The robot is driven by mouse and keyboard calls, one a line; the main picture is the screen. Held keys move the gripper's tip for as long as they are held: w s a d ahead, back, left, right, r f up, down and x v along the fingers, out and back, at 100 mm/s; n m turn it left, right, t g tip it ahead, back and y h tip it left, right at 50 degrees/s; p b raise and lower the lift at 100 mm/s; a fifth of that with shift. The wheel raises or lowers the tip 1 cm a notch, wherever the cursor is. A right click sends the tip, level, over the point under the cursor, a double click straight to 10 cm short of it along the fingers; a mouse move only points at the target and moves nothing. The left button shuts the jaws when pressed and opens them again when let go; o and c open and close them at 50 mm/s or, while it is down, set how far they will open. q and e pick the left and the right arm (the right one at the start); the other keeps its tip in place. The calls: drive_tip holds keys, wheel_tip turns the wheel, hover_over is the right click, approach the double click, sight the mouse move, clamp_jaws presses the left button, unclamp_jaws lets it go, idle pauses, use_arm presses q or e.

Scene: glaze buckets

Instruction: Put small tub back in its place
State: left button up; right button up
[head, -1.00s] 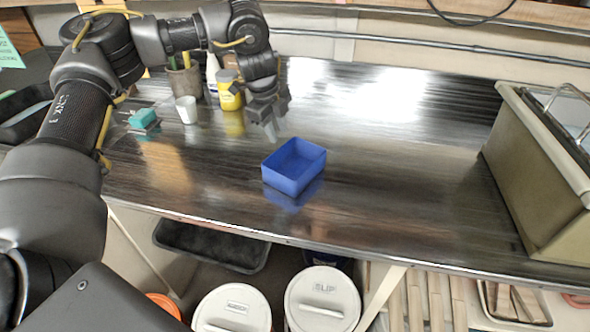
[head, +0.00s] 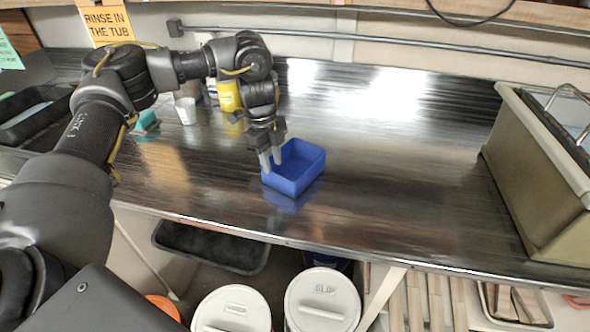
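The small tub is a blue, open, rectangular box (head: 296,179) standing upright on the shiny dark metal counter (head: 400,200), near the middle of the head view. It looks empty. My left gripper (head: 271,163) points down at the tub's left rear corner. Its two fingers are apart, one near the outer left side and one by the rim. I cannot tell whether either finger touches the wall. My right gripper is not in view.
A yellow bottle (head: 229,96), a white cup (head: 186,110) and a teal sponge (head: 145,120) stand behind my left arm. A beige box-like unit (head: 540,180) is at the right. White lidded buckets (head: 322,300) are below the counter. The counter right of the tub is clear.

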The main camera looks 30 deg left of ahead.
use_arm(q)
drive_tip(key=f, duration=0.2)
drive_tip(key=d+f+p, duration=0.1)
drive_tip(key=f, duration=0.1)
drive_tip(key=shift+w+f+p, duration=0.1)
drive_tip(key=shift+w+p, duration=0.05)
drive_tip(key=shift+p, duration=0.15)
drive_tip(key=shift+f, duration=0.45)
clamp_jaws()
